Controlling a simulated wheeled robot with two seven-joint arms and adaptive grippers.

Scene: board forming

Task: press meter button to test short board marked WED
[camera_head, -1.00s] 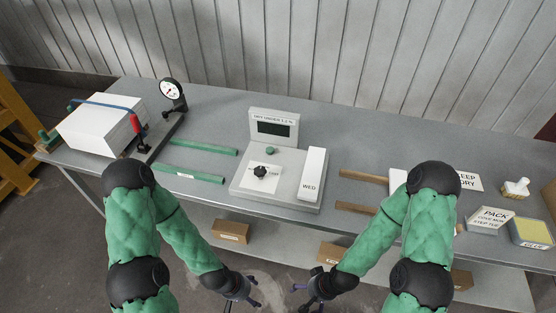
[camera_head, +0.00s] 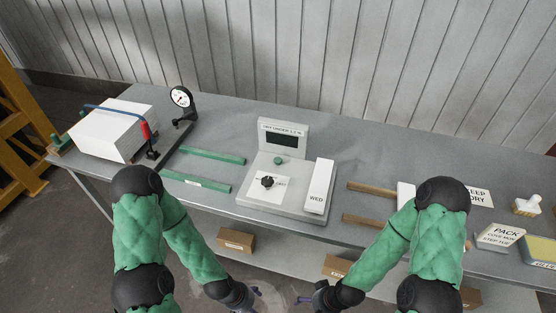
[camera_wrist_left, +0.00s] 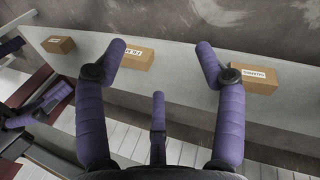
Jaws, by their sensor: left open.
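The pale grey meter (camera_head: 247,197) stands mid-table with an upright display (camera_head: 283,140) and a black knob (camera_head: 267,181). Its green button (camera_head: 279,160) sits just below the display. The short white board marked WED (camera_head: 319,183) lies on the meter's right side. My left gripper (camera_head: 242,297) is low in front of the table, below and apart from the meter. The left wrist view shows its purple fingers (camera_wrist_left: 162,52) spread and empty. My right gripper (camera_head: 314,299) is also low in front of the table, partly cut off by the frame, its opening unclear.
Green strips (camera_head: 205,156) lie left of the meter, beside a dial gauge (camera_head: 181,97) and a white block (camera_head: 105,133). Boxes (camera_head: 236,240) sit on the lower shelf.

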